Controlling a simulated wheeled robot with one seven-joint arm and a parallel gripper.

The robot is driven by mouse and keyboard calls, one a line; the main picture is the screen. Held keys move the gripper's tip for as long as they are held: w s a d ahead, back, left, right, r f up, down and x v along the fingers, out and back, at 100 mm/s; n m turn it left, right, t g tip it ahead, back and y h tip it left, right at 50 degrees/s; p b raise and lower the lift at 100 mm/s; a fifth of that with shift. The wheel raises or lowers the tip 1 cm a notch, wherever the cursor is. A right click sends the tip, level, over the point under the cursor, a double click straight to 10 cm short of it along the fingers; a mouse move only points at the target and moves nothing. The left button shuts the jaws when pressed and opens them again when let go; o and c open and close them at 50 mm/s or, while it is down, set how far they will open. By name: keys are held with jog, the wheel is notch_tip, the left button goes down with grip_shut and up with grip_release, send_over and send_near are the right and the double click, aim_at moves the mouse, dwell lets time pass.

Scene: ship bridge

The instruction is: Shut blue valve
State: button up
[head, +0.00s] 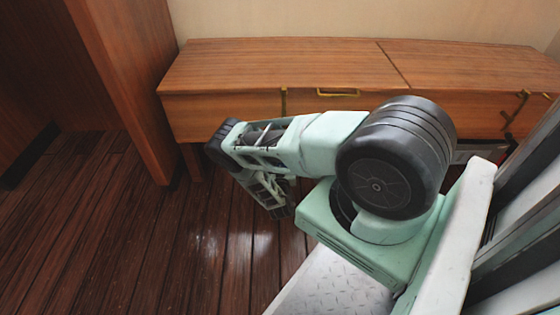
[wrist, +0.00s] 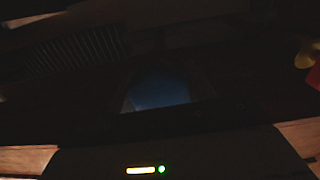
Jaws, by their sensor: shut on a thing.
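The wrist view is very dark. A dull blue patch (wrist: 160,92) shows in its middle, which I take to be part of the blue valve; its shape and angle cannot be made out. My gripper (wrist: 155,112) is a dark form around the lower edge of this patch, shut on it; the fingertips are hardly visible. In the head view my arm bends down toward the floor, and neither the gripper nor the valve can be made out there.
In the wrist view, a red thing (wrist: 313,76) and a yellow thing (wrist: 305,55) are at the right edge. In the head view, a wooden cabinet (head: 270,65) stands along the wall behind my arm. A wooden panel (head: 125,80) stands left. Plank floor (head: 110,240) is clear at lower left.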

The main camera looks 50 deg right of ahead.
jog(key=shift+m, duration=0.4)
jog(key=o, duration=0.9)
jog(key=shift+o, duration=0.2)
jog(key=shift+a, duration=0.1)
